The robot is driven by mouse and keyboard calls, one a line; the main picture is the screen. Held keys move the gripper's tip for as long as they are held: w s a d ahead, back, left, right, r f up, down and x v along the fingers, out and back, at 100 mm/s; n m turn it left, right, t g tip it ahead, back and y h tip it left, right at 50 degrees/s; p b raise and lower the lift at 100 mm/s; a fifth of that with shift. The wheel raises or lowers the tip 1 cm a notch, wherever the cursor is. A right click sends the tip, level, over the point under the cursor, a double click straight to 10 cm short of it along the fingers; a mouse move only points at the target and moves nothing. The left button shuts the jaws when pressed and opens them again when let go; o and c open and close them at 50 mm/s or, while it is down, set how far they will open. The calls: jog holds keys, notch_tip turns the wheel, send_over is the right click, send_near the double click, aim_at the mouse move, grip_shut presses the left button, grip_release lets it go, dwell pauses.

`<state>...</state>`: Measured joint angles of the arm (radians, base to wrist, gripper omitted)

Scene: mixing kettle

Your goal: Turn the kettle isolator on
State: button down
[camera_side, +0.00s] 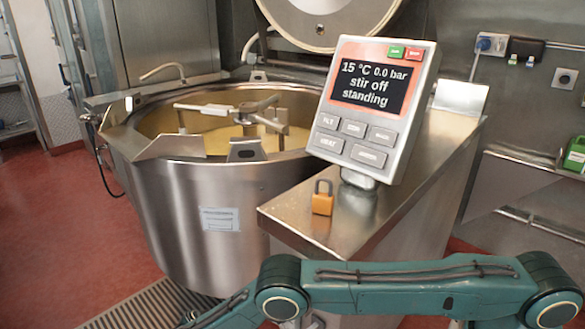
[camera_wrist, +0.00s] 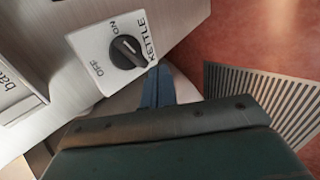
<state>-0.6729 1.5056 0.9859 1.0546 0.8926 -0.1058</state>
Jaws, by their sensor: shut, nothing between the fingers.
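The kettle isolator (camera_wrist: 127,51) shows in the wrist view as a black rotary knob on a white plate marked KETTLE, ON and OFF. I cannot tell for certain which mark the knob points at. My gripper (camera_wrist: 157,72) is shut and empty, its blue fingertips just below and right of the knob; whether they touch the plate I cannot tell. In the side view the steel kettle (camera_side: 215,185) stands open with a yellowish content and a stirrer. The isolator and my fingertips are not visible there. The control panel (camera_side: 368,90) reads 15 °C, 0.0 bar, stir off, standing.
An orange padlock (camera_side: 322,203) stands on the steel console top (camera_side: 375,200), below the panel. The kettle lid (camera_side: 322,12) is raised behind. A floor grating (camera_wrist: 270,100) lies on the red floor right of my gripper. Another label (camera_wrist: 15,95) is on the steel at left.

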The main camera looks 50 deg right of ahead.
jog(key=shift+v, duration=2.25)
jog(key=shift+s, duration=0.1)
dwell(0.4)
jog(key=s+r+n+t+h, duration=0.1)
jog(key=s+r+n+t, duration=0.1)
jog(key=n, duration=1)
jog(key=s+r+n+t, duration=0.2)
jog(key=s+n+t, duration=0.2)
jog(key=n, duration=0.7)
jog(key=shift+s+d+n+h, duration=0.3)
jog(key=shift+s+n+h, duration=0.1)
jog(key=shift+s, duration=0.85)
jog(key=x, duration=0.9)
